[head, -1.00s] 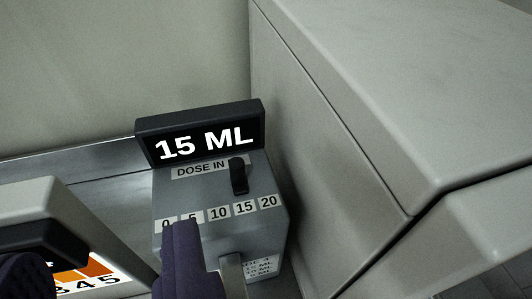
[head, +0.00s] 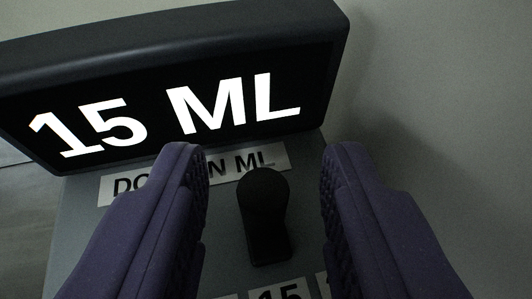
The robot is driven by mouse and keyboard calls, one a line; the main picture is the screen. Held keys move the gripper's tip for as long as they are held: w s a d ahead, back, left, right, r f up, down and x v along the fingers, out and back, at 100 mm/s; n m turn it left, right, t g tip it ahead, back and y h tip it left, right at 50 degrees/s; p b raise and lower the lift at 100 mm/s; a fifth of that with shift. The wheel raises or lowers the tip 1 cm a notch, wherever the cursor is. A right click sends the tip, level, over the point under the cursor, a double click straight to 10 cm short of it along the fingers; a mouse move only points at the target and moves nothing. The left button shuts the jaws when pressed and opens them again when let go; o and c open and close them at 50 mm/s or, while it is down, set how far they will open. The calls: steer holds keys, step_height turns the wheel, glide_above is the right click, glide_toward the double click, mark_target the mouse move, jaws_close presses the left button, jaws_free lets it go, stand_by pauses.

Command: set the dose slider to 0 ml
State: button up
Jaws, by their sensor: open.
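The dose slider's black knob (head: 264,215) stands up from the grey top of the dose box (head: 75,235), just above the 15 label (head: 279,290). The black display (head: 180,95) behind it reads 15 ML. My gripper (head: 262,165) is open, with one purple finger on each side of the knob and a visible gap to both. The left finger covers part of the "DOSE IN ML" label (head: 262,163). The other scale labels are mostly hidden or out of the picture.
The display housing (head: 170,30) rises close beyond the fingertips. A plain grey surface (head: 440,110) lies to the right, with a dark shadow on it. A little open grey surface shows at the far left.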

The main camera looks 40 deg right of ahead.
jaws_close()
steer(key=w+a+p, duration=0.1)
steer(key=a, duration=0.1)
steer(key=w+a+p, duration=0.1)
steer(key=a, duration=0.1)
steer(key=w+a+p, duration=0.1)
steer(key=w+a, duration=0.1)
steer(key=shift+a+r+p, duration=0.15)
steer(key=shift+a+p, duration=0.25)
steer(key=shift+w+a, duration=0.1)
steer(key=shift+w, duration=0.05)
jaws_free()
steer(key=shift+w+a, duration=0.1)
steer(key=shift+a, duration=0.1)
